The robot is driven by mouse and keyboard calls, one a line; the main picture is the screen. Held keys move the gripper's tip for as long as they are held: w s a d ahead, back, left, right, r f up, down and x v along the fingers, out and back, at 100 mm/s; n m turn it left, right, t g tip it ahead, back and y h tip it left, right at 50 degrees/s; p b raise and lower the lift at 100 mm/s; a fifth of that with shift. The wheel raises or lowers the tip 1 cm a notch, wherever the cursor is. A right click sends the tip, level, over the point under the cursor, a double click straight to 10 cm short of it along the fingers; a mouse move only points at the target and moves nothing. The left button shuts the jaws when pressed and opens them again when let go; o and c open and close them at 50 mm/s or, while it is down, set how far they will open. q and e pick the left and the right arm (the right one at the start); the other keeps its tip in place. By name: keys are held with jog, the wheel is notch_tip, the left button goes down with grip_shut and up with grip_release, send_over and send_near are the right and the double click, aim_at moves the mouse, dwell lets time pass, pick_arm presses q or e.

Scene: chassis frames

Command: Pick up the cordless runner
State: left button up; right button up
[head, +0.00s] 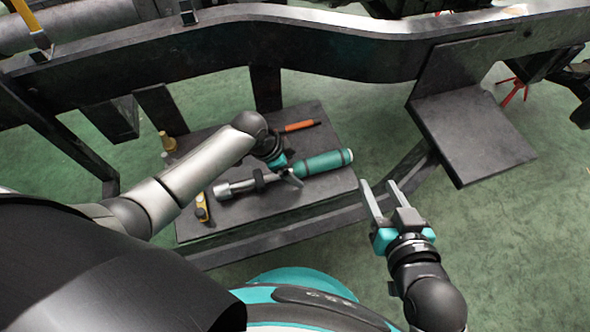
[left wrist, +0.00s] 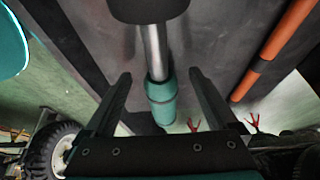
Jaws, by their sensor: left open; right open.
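The cordless runner (head: 322,162), a long tool with a teal body and a grey metal nose, lies on a dark platform (head: 330,196). My left gripper (head: 290,178) is over its middle, fingers pointing down. In the left wrist view the runner's metal shaft and teal part (left wrist: 161,97) show between the two open fingers of that gripper (left wrist: 160,76). I cannot tell whether the fingers reach down beside it. My left wrist hides part of the scene behind it. My right gripper (head: 378,190) is open and empty, right of the platform.
An orange tool (head: 298,126) lies behind the runner; it also shows in the left wrist view (left wrist: 272,48). A yellow-black item (head: 202,208) and a small brass-coloured item (head: 168,143) are at the platform's left. A dark chassis rail (head: 330,50) crosses behind, with a plate (head: 470,135) at right.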

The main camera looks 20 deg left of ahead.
pick_arm(q)
jog(key=shift+d+f, duration=0.1)
jog(key=shift+f, duration=0.1)
jog(key=shift+c, duration=0.3)
grip_shut()
dwell(0.5)
jog(key=shift+w+r, duration=0.1)
jog(key=shift+w, duration=0.05)
dwell(0.4)
